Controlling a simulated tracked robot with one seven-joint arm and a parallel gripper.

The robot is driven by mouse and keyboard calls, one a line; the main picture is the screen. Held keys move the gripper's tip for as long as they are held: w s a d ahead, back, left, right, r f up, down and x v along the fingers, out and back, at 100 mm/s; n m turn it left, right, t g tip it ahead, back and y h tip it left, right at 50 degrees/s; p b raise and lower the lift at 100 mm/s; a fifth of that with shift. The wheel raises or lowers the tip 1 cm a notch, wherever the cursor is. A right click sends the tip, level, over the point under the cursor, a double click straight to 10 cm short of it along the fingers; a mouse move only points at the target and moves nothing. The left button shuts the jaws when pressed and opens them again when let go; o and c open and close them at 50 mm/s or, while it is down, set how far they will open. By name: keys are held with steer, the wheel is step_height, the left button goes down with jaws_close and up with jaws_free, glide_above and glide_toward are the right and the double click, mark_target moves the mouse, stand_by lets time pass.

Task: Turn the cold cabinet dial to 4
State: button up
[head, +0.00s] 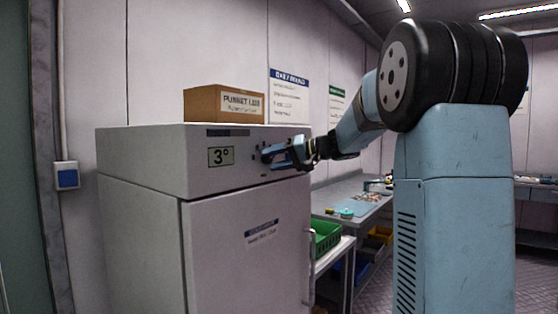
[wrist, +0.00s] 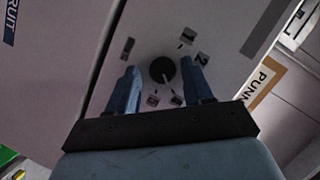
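The cold cabinet (head: 145,160) is a pale grey box with a panel along its top and a door below. Its small display (head: 221,156) reads 3°. The dial (wrist: 162,70) is a round black knob with a pale pointer mark, which points toward the bottom of the wrist view. Small marked labels ring it; one reads 2 (wrist: 202,59). My gripper (head: 268,154) is at the panel, right of the display, and hides most of the dial in the head view. In the wrist view its two blue fingers (wrist: 160,67) are apart, one on each side of the dial, with visible gaps.
A cardboard punnet box (head: 200,105) stands on the cabinet top. Right of the cabinet are a green crate (head: 326,238) and a bench (head: 352,188) with small items. A blue wall socket (head: 67,178) is at the left.

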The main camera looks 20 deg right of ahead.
steer(key=shift+o, duration=0.4)
steer(key=shift+s, duration=0.1)
steer(key=v, duration=1.3)
steer(key=shift+d, duration=0.35)
steer(key=shift+s+a, duration=0.1)
steer(key=shift+s, duration=0.05)
